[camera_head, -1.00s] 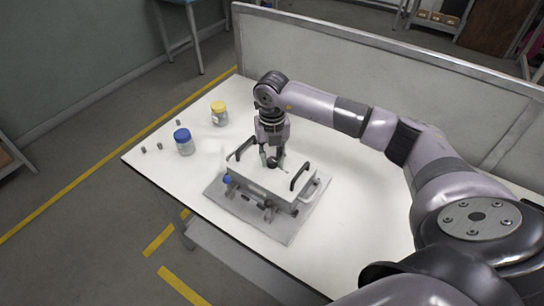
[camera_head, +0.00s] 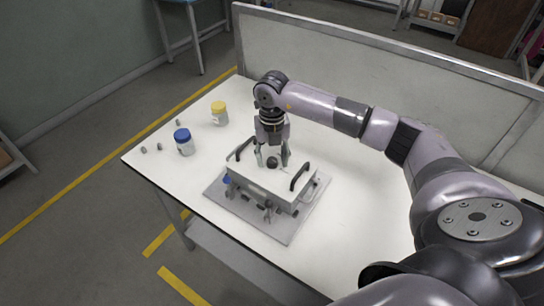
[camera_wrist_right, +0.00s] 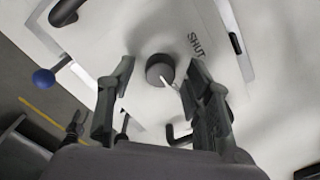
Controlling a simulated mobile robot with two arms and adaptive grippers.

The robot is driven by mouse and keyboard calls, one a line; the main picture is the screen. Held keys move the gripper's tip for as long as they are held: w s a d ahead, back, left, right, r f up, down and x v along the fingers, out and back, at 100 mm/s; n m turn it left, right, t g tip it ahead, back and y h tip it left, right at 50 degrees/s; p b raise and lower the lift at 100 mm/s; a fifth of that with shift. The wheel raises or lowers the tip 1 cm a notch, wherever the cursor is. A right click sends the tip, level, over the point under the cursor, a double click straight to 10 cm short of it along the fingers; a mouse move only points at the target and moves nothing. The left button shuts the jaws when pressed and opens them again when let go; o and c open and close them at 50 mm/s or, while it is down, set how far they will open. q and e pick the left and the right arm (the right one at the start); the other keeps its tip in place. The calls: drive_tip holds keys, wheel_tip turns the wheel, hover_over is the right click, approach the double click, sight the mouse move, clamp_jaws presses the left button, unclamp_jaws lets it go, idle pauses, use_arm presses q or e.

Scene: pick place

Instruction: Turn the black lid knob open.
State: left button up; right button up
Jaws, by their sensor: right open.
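The black lid knob (camera_wrist_right: 160,69) sits on the white lid of a box (camera_head: 272,178); it also shows as a small dark round thing in the head view (camera_head: 272,162). A white pointer on the knob points down and right in the wrist view. The word SHUT (camera_wrist_right: 196,44) is printed on the lid beside it. My right gripper (camera_head: 272,163) is open above the lid, its two fingers (camera_wrist_right: 158,85) apart on either side of the knob, with visible gaps. My left gripper is not in view.
Black handles (camera_head: 300,177) rise from the lid at both ends. The box stands on a grey base plate (camera_head: 285,229). A blue-lidded jar (camera_head: 184,142), a yellow-lidded jar (camera_head: 219,113) and small grey pieces (camera_head: 159,146) stand at the left. The table's right part is clear.

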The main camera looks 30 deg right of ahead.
sight(272, 160)
wheel_tip(272, 160, up, 12)
idle(0.4)
drive_tip(key=shift+f, duration=0.15)
idle(0.3)
